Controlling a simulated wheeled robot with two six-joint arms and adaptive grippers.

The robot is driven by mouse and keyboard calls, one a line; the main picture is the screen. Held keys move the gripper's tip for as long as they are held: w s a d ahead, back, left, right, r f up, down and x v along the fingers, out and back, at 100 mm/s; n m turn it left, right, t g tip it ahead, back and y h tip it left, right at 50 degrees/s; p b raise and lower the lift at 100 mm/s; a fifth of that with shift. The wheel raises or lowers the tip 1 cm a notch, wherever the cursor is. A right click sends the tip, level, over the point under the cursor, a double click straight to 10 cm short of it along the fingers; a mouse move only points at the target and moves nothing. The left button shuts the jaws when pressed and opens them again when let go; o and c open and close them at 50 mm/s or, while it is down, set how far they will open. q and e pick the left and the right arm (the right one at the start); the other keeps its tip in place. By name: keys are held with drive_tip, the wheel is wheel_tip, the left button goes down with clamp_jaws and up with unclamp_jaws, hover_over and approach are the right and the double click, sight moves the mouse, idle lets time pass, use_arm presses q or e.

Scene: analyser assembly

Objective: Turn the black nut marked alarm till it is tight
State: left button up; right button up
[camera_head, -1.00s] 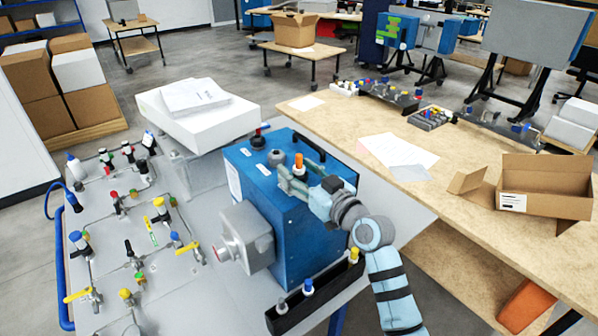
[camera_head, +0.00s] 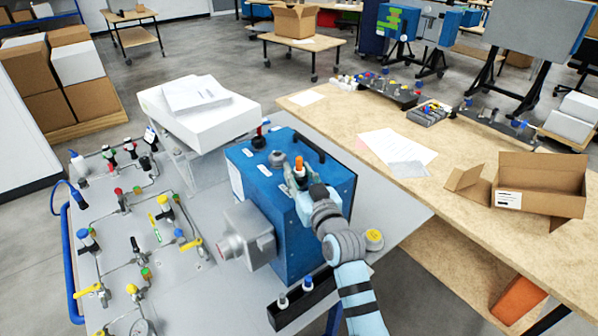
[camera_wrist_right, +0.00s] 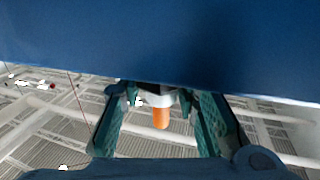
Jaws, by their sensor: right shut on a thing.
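The blue analyser box (camera_head: 290,215) stands on the grey bench. On its top, towards the front right, an orange-tipped fitting (camera_head: 299,163) sticks up. In the right wrist view the orange tip (camera_wrist_right: 161,118) and a pale collar (camera_wrist_right: 158,99) show between the fingers. A dark part, taken as the black nut (camera_wrist_right: 152,87), sits against the blue face, mostly hidden by collar and fingers. My right gripper (camera_head: 298,182) is shut on it, and its two fingers show either side in the wrist view (camera_wrist_right: 160,98). No alarm marking is readable. My left gripper is out of view.
A grey round fitting (camera_head: 277,158) and a red-and-black one (camera_head: 258,138) stand near on the box top. A black holder (camera_head: 300,300) with bottle-like fittings lies in front. A valve panel (camera_head: 130,230) fills the left.

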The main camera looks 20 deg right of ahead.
sight(302, 180)
drive_tip(key=o, duration=1.2)
drive_tip(key=shift+s, duration=0.1)
drive_tip(key=s, duration=0.7)
drive_tip(key=shift+s+d, duration=0.25)
drive_tip(key=shift+d, duration=0.15)
